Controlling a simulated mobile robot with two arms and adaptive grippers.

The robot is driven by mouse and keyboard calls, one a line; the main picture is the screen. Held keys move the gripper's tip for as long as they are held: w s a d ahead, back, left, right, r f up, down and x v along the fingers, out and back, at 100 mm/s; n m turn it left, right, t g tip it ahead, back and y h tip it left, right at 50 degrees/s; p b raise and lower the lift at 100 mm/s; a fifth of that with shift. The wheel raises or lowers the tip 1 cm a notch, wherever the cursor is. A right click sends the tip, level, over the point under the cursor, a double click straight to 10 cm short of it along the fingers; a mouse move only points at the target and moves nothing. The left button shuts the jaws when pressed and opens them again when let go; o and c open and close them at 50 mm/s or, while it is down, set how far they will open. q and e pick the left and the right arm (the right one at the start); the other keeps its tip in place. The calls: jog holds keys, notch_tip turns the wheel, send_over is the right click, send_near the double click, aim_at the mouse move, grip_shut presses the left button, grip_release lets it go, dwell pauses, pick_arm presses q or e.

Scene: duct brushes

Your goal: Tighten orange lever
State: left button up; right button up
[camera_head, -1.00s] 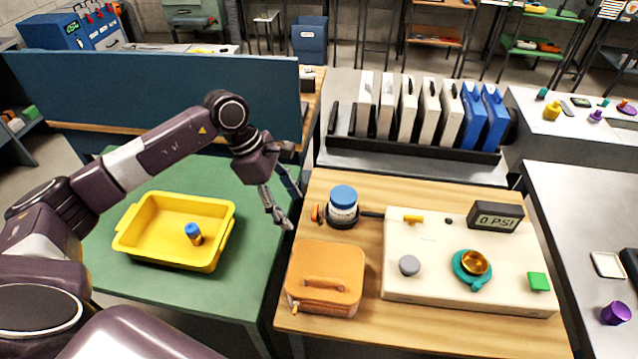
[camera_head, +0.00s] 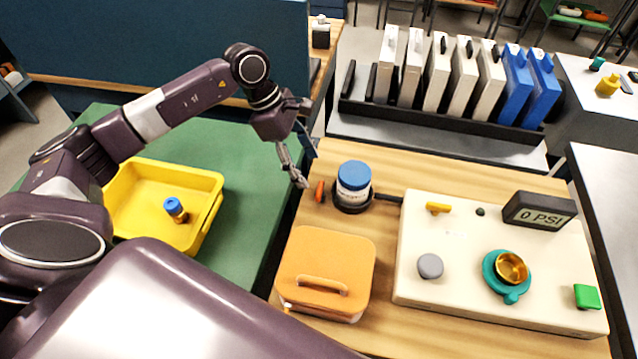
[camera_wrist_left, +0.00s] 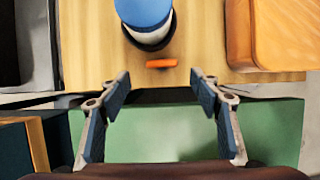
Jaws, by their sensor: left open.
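The orange lever (camera_head: 320,191) sticks out from the left side of a dark round holder (camera_head: 352,203) on the wooden table. A white jar with a blue lid (camera_head: 354,178) stands upright in that holder. The lever also shows in the left wrist view (camera_wrist_left: 161,63), in front of the jar and centred between the fingers. My left gripper (camera_head: 304,163) is open and empty, to the left of the lever and apart from it. It shows in the left wrist view (camera_wrist_left: 160,100) with both fingers spread. My right gripper is not in view.
An orange case (camera_head: 325,265) sits close in front of the holder. A cream panel (camera_head: 450,225) with a gauge (camera_head: 540,211) reading 0 PSI stands to the right. A yellow tray (camera_head: 150,235) holding a small blue-capped bottle (camera_head: 175,210) is on the green table.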

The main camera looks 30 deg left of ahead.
aim_at(319, 188)
pick_arm(q)
jog(key=p+x, duration=0.1)
jog(key=x, duration=0.5)
jog(key=shift+d+f+p, duration=0.3)
jog(key=shift+d+p, duration=0.05)
jog(key=shift+f, duration=0.3)
jog(key=c, duration=1.2)
jog(key=shift+o, duration=0.2)
